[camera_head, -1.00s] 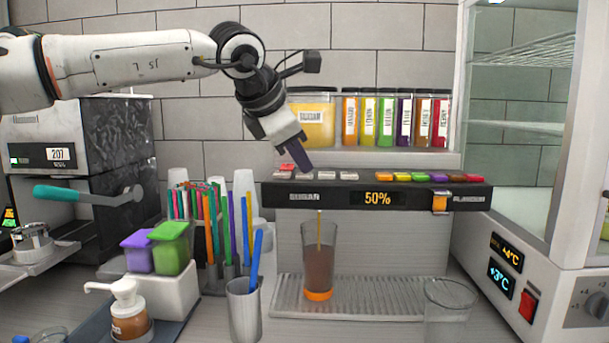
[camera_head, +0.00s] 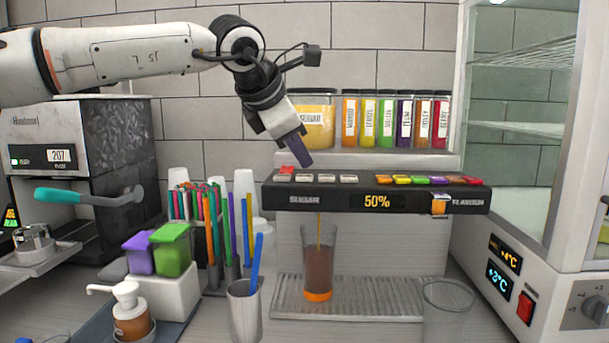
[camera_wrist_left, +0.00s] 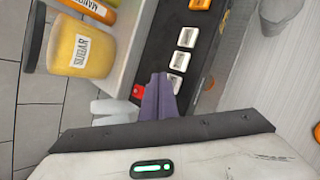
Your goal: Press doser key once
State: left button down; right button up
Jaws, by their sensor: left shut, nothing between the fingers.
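The doser (camera_head: 330,196) is a black bar with a 50% display (camera_head: 377,201). Its left part, labelled SUGAR, carries a row of white keys (camera_head: 325,178) and a red key (camera_head: 286,170). Several coloured flavour keys (camera_head: 420,180) sit at the right. My left gripper (camera_head: 304,160) is shut and empty, pointing down just above the white keys. In the left wrist view its purple fingertips (camera_wrist_left: 161,83) overlap the nearest white key (camera_wrist_left: 174,83), beside the red key (camera_wrist_left: 138,91). I cannot tell whether they touch. A glass (camera_head: 318,262) of brown drink stands under the doser, with a thin orange stream above it.
An empty glass (camera_head: 447,309) stands front right. A cup with blue straws (camera_head: 244,311) stands front left. Jars, including a sugar jar (camera_head: 314,121), line the shelf behind the doser. A fridge cabinet (camera_head: 515,150) bounds the right side.

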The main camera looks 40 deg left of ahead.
aim_at(301, 177)
pick_arm(q)
jog(key=shift+r+p, duration=2.15)
jog(key=shift+r, duration=0.4)
jog(key=shift+f, duration=0.1)
dwell(0.7)
